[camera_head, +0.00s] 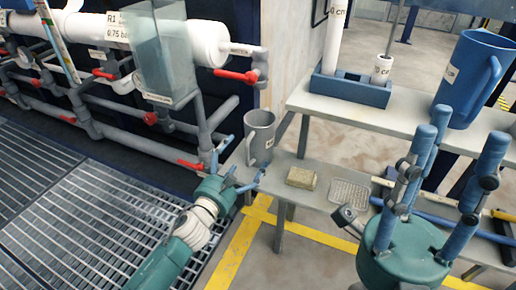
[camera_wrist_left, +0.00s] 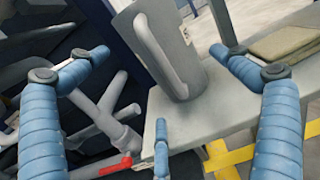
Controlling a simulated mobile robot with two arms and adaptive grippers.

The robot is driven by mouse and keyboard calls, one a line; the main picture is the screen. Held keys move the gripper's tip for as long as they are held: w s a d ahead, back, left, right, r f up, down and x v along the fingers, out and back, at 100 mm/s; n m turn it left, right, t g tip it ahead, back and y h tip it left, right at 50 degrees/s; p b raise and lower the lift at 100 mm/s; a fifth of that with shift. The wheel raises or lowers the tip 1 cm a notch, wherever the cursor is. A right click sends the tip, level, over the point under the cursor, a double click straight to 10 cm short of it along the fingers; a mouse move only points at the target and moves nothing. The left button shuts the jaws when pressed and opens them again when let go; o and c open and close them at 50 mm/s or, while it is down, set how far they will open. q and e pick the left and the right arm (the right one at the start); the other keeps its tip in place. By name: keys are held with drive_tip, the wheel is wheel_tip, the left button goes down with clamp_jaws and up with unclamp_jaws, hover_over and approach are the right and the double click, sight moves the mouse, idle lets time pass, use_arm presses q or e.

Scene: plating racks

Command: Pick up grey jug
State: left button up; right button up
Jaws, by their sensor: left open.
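The grey jug (camera_head: 262,137) stands upright at the left end of the low grey bench, with its handle visible. My left gripper (camera_head: 243,163) is open and empty just in front of the jug, its blue fingers spread. In the left wrist view, the jug (camera_wrist_left: 183,70) appears tilted beyond the spread fingers of the left gripper (camera_wrist_left: 159,53), with its handle facing the camera. I see no clear contact. My right gripper (camera_head: 438,165) is in the right foreground, its blue fingers spread and empty, away from the jug.
A tan sponge-like block (camera_head: 301,178) and a clear dish (camera_head: 350,194) lie on the bench right of the jug. A large blue jug (camera_head: 468,85) and a blue tray (camera_head: 350,90) stand on the upper shelf. Pipes with red valve handles (camera_head: 235,75) are close on the left.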

sight(257, 145)
use_arm(q)
drive_tip(key=b+x, duration=0.1)
drive_tip(key=x, duration=0.1)
drive_tip(key=f+b+x, duration=0.1)
drive_tip(key=x, duration=0.2)
drive_tip(key=shift+a, duration=0.15)
drive_tip(key=shift+w+r+b, duration=0.15)
drive_tip(key=shift+w+b, duration=0.15)
drive_tip(key=shift+w, duration=0.2)
clamp_jaws()
drive_tip(key=shift+r, duration=0.15)
